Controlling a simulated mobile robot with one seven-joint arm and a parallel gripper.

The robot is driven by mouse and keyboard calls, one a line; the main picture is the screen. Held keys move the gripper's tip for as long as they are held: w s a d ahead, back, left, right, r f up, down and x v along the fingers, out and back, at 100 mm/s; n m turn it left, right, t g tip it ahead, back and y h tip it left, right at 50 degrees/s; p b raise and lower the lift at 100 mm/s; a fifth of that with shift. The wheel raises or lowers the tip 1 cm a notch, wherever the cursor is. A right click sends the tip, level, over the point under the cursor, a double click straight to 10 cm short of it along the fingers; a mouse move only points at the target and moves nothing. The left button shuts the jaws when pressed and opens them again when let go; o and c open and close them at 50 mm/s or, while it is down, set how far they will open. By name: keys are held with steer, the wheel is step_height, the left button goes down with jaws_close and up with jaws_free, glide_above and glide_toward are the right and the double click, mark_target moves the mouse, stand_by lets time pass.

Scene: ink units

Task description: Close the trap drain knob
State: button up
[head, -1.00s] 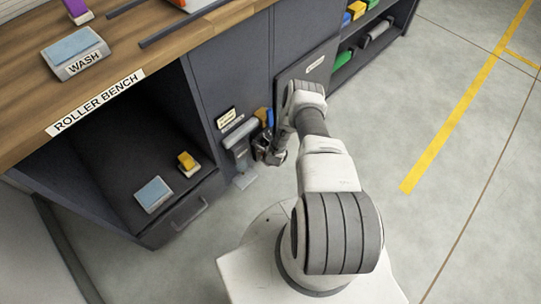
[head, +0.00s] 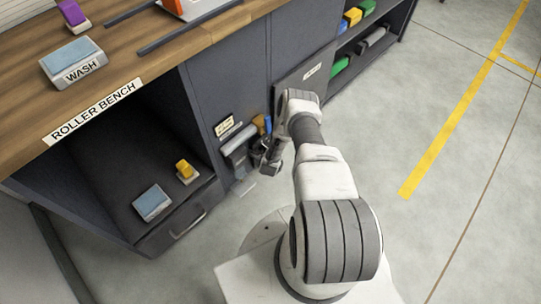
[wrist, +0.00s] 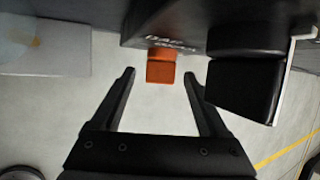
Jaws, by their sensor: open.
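In the wrist view an orange block-shaped knob (wrist: 160,66) sticks out below a dark grey housing (wrist: 195,30) with partly readable white lettering. My gripper (wrist: 160,75) is open, its two black fingers on either side of the knob in the picture, with gaps on both sides. I cannot tell how far the fingertips are from it in depth. In the head view my gripper (head: 268,160) is low beside the bench front, near an orange part (head: 258,123) and a blue part (head: 268,124). The arm partly hides this area.
A black block (wrist: 245,75) with a metal edge is close to the right finger in the wrist view. A pale panel (wrist: 45,60) is at upper left. A grey unit (head: 238,140) is on the bench front. The floor (head: 450,180) at right is clear.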

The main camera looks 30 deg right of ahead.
steer(key=shift+d, duration=0.1)
steer(key=shift+w+d+m+g+y, duration=0.2)
steer(key=shift+m+g+y, duration=0.1)
steer(key=shift+y, duration=0.7)
steer(key=shift+d+f+g+y+b, duration=0.1)
steer(key=shift+d+g+y+b, duration=0.25)
steer(key=shift+y+b, duration=0.65)
steer(key=s+d+r+p, duration=0.2)
steer(key=s+p, duration=0.1)
steer(key=s, duration=0.3)
steer(key=s+d+r+p, duration=0.1)
steer(key=s+d+p, duration=0.1)
steer(key=s, duration=0.5)
steer(key=w+d+r+n, duration=0.1)
steer(key=w+r+n, duration=0.2)
steer(key=r, duration=0.6)
steer(key=w+d+r+n+g, duration=0.1)
steer(key=w+r+n, duration=0.3)
steer(key=r, duration=0.6)
steer(key=w+d+r+n+h, duration=0.1)
steer(key=w+r+n, duration=0.3)
steer(key=r, duration=0.6)
steer(key=shift+w+d, duration=0.3)
steer(key=shift+d, duration=0.35)
